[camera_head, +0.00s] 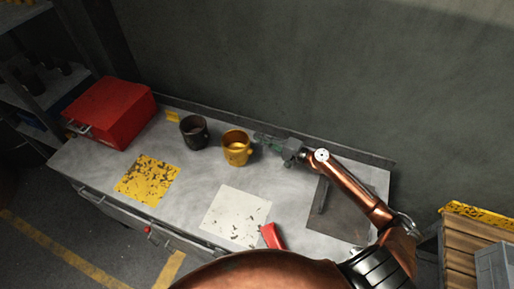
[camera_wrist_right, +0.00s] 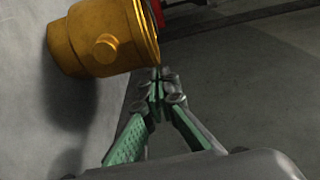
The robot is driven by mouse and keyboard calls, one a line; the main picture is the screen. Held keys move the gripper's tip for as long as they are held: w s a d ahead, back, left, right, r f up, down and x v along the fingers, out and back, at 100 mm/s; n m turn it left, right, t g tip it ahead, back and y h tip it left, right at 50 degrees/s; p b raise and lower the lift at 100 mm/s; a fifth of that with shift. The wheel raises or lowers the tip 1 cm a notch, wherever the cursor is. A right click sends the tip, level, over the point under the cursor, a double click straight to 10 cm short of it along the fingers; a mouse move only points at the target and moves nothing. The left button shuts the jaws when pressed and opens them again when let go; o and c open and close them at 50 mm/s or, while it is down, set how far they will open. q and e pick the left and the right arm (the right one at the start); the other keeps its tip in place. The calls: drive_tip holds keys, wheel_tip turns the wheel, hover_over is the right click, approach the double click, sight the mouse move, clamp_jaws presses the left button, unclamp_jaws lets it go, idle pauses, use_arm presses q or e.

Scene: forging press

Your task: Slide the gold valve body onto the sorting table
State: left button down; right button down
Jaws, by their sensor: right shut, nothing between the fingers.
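The gold valve body (camera_head: 236,149) stands upright on the grey table (camera_head: 185,185), toward its back edge. It also shows large at the upper left of the right wrist view (camera_wrist_right: 102,38), with a round stub on its side. My right gripper (camera_head: 260,139) reaches in from the right, and its tips are just right of the valve body. In the right wrist view its green-padded fingers (camera_wrist_right: 157,78) come together at the tips with nothing between them. Whether the tips touch the valve body I cannot tell. My left gripper is not in view.
A dark cup-like part (camera_head: 194,132) stands just left of the valve body. A red box (camera_head: 109,112) is at the table's left end. A worn yellow square (camera_head: 147,179), a white square (camera_head: 235,215) and a dark plate (camera_head: 338,212) lie flat. A red object (camera_head: 271,235) is at the front edge.

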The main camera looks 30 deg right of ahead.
wheel_tip(320, 180, down, 5)
drive_tip(key=shift+r+b, duration=0.2)
drive_tip(key=shift+b, duration=0.2)
drive_tip(key=shift+f, duration=0.3)
drive_tip(key=shift+a+r, duration=0.15)
drive_tip(key=shift+a, duration=0.35)
drive_tip(key=shift+w, duration=0.1)
